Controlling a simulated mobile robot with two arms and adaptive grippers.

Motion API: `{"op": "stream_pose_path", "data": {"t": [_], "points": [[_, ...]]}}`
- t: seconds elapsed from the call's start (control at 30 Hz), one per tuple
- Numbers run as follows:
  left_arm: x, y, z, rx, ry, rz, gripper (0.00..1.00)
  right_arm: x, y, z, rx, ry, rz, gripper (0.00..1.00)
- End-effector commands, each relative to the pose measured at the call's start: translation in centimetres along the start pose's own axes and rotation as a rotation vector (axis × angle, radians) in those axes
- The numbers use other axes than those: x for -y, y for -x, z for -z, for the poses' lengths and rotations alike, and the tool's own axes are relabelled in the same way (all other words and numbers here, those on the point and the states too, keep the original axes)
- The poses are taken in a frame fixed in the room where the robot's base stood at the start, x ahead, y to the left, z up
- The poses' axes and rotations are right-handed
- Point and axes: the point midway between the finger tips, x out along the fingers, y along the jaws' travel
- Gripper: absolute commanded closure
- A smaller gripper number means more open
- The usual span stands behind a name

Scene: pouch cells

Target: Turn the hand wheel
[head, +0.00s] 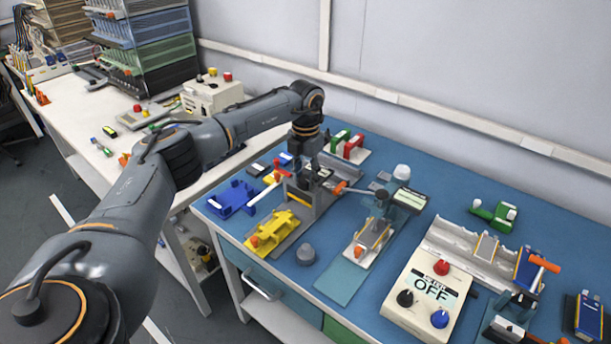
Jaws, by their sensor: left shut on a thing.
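My left gripper (306,172) reaches down over a grey metal fixture (322,200) on the blue bench mat. It is shut on a small part at the top of this fixture, which I take to be the hand wheel. The fingers and dark parts around them mostly hide it, so its rim and angle cannot be made out. A red and white lever (265,196) sticks out on the left side of the fixture. My right gripper is not seen.
A yellow block (277,229) and a blue holder (231,199) stand close left of the fixture. A grey stand (378,205) is to its right. A white control box reading OFF (428,294) sits nearer.

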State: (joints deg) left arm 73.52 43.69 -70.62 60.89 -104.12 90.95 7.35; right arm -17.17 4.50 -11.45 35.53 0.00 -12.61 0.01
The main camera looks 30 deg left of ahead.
Motion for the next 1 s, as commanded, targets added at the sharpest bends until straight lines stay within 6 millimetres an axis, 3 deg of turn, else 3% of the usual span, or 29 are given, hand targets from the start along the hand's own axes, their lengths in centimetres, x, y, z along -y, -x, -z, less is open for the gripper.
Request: {"op": "stream_pose_path", "data": {"t": [1.0], "points": [[-0.01,-0.05,0.02,0.0,-0.959,-0.001,0.93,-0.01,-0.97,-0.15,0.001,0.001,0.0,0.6]]}}
